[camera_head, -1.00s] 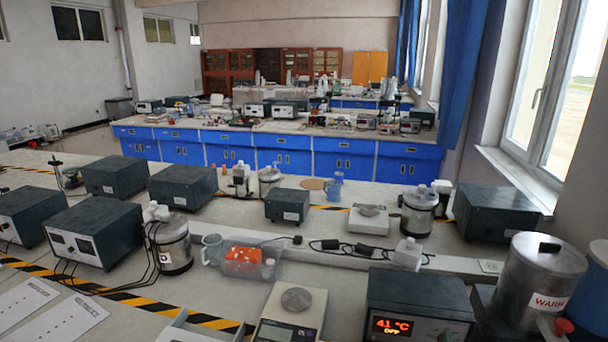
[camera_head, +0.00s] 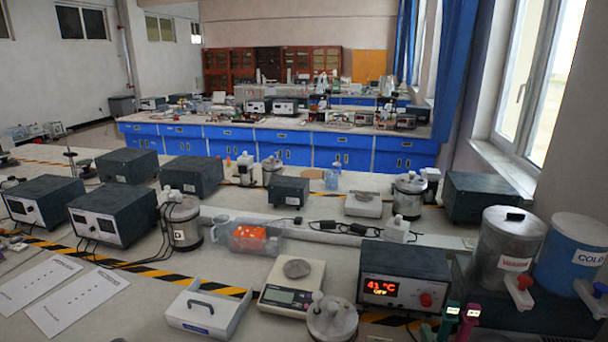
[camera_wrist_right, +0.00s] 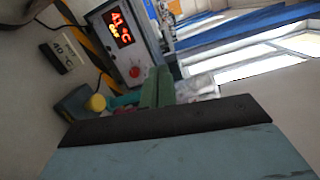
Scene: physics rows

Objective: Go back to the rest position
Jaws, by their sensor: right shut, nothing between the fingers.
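My right gripper (camera_wrist_right: 158,82) shows in the right wrist view as two green fingers close together, past the dark bar and blue-grey body of the hand. The fingers are shut with nothing seen between them. They are in front of a heater box with a red 41 °C display (camera_wrist_right: 118,28) and a red knob. In the head view I cannot clearly make out the right gripper among the things at the bottom edge. I do not see my left gripper in either view.
A balance (camera_head: 290,287), a white tray with a handle (camera_head: 208,309), a metal lidded pot (camera_head: 332,322) and the heater box (camera_head: 405,276) stand near the front. WARM (camera_head: 508,248) and COLD (camera_head: 572,256) vessels are at right. Teal and pink upright tools stand at the bottom right.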

